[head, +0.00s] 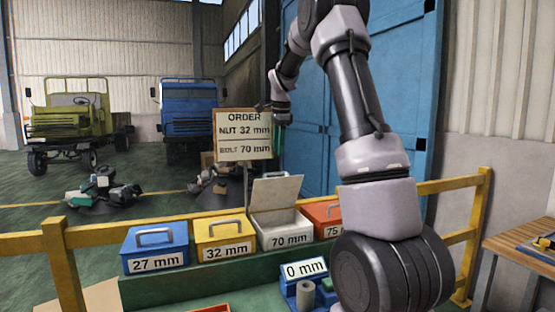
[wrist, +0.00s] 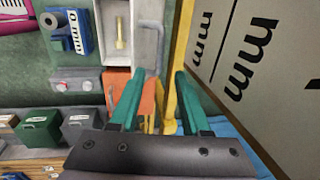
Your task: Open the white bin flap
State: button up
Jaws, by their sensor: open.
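The white bin (head: 270,233), labelled 70 mm, stands in a row of coloured bins. Its flap (head: 276,192) is raised and tilts back, so the bin's top is open. In the wrist view a brass-coloured bolt (wrist: 120,32) lies inside the white bin, and the raised flap (wrist: 149,42) with its handle shows beside the opening. My gripper (head: 278,139) hangs above and behind the bin row, beside the order sign. Its green fingers (wrist: 158,76) are apart with nothing held between them, clear of the flap.
The order sign (head: 243,134) stands close to my gripper. A yellow rail (head: 190,218) runs behind the bins. Blue (head: 156,249), yellow (head: 223,241) and red-orange (head: 325,219) bins flank the white one. A blue 0 mm device (head: 303,271) sits in front.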

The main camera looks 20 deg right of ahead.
jog(key=shift+s+r, duration=0.1)
jog(key=shift+r, duration=0.4)
jog(key=c, duration=0.7)
jog(key=shift+s+a+f+m+t, duration=0.15)
jog(key=shift+s+a+m+t, duration=0.3)
jog(key=shift+m, duration=0.65)
grip_shut()
jog(key=m+t, duration=0.5)
jog(key=m, duration=1.1)
send_over(278, 182)
jog(key=f, duration=0.8)
jog(key=shift+s+d, duration=0.15)
jog(key=shift+d, duration=0.15)
jog(key=shift+x, duration=0.95)
